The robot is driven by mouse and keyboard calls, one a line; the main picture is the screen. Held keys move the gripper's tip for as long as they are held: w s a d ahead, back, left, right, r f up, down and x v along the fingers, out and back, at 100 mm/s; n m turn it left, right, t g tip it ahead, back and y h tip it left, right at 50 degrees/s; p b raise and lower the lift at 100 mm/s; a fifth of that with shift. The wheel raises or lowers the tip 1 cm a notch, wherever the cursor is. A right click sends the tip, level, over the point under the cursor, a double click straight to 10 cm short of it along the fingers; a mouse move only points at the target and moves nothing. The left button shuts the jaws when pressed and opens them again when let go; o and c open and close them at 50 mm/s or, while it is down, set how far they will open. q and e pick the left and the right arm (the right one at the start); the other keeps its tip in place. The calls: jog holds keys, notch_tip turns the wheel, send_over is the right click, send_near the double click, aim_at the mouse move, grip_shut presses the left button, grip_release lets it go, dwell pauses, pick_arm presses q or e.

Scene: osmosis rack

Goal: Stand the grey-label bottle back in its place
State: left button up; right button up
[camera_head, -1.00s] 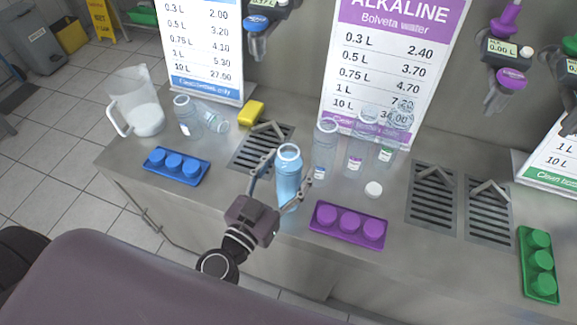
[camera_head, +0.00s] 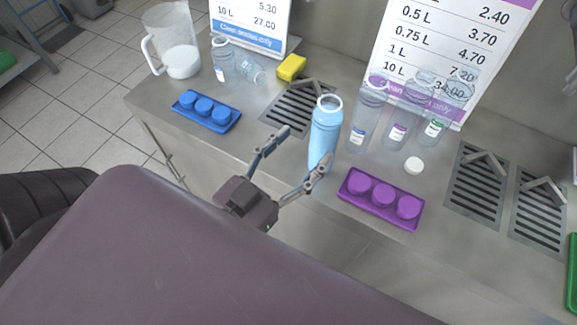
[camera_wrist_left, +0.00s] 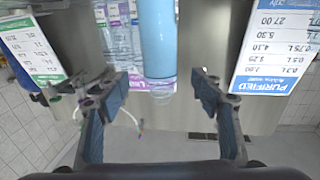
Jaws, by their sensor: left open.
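A light-blue bottle (camera_head: 325,135) stands upright near the counter's front edge, beside the left drain grille. It also shows at the top of the left wrist view (camera_wrist_left: 158,38). My left gripper (camera_head: 303,152) is open and empty, just in front of this bottle, its fingers spread. Clear bottles with blue (camera_head: 367,118), purple (camera_head: 398,122) and green (camera_head: 432,122) labels stand at the right. My right gripper is out of view.
A blue cap tray (camera_head: 207,112) and a purple cap tray (camera_head: 381,200) lie near the front edge. A pitcher (camera_head: 172,42) stands at the left, a yellow sponge (camera_head: 291,67) behind the grille (camera_head: 298,107).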

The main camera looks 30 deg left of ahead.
pick_arm(q)
jog(key=shift+s+a+p, duration=0.15)
jog(key=shift+s+p, duration=0.1)
jog(key=shift+s, duration=0.6)
jog(key=shift+s+a+p, duration=0.15)
jog(key=shift+s+p, duration=0.1)
jog(key=shift+s, duration=0.55)
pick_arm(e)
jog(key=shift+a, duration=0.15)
